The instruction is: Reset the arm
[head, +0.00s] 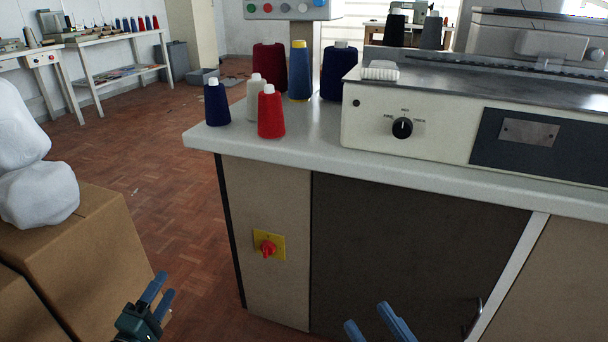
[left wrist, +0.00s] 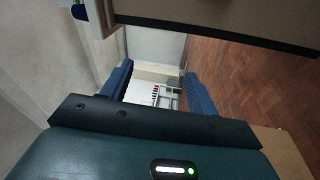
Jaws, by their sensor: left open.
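My left gripper (head: 166,284) is low in the head view, beside the cardboard boxes and left of the cabinet. Its two blue fingers are apart. In the left wrist view the left gripper (left wrist: 157,70) is open, with nothing between the fingers. My right gripper (head: 366,314) shows at the bottom edge of the head view, in front of the dark cabinet door. Its two blue fingers stand apart with nothing seen between them; the rest of it is out of frame.
A white worktop (head: 300,146) carries several yarn cones and a cream machine (head: 430,140). A red switch (head: 267,248) is on the cabinet front. Cardboard boxes (head: 85,245) with white bags (head: 40,193) stand at left. The parquet floor (head: 165,195) between is clear.

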